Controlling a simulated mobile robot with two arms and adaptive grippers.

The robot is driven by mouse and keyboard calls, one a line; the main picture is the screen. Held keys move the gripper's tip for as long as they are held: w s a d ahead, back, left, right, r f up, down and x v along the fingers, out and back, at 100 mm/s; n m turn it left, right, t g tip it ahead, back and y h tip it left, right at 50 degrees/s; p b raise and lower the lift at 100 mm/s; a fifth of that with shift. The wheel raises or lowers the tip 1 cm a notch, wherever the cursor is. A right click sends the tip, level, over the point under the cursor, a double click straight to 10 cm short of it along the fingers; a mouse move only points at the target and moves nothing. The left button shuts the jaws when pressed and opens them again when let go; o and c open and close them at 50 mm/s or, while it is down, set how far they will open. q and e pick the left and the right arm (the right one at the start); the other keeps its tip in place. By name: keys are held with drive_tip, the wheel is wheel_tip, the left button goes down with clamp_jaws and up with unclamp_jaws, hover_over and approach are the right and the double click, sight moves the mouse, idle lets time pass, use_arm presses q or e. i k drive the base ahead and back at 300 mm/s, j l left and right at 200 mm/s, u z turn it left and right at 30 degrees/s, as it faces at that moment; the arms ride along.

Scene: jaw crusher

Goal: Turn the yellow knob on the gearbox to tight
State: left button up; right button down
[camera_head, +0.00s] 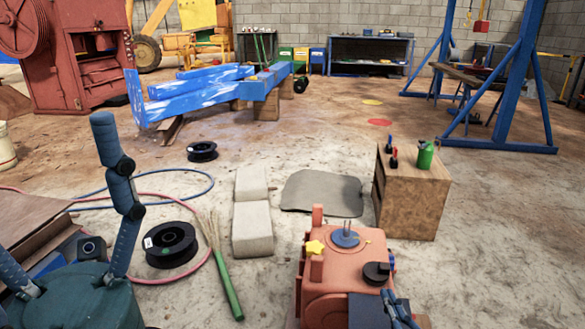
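The red gearbox (343,267) stands at the bottom centre-right. The yellow knob (314,247) is a small star-shaped handle on its upper left side. A blue disc with upright studs (345,238) and a black round cap (376,273) sit on top of the gearbox. My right gripper (398,312) shows only in part at the bottom edge, to the right of the gearbox's front and apart from the yellow knob. Whether its fingers are open or shut is not clear. I cannot make out a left gripper; blue arm links show at the left.
A wooden crate (412,197) with a green bottle (425,155) and small red and black items stands behind the gearbox on the right. Pale blocks (252,229), a green-handled broom (228,288), cable spools (171,244) and hoses lie left. The floor at right is clear.

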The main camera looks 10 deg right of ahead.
sight(314, 247)
drive_tip(key=k, duration=1)
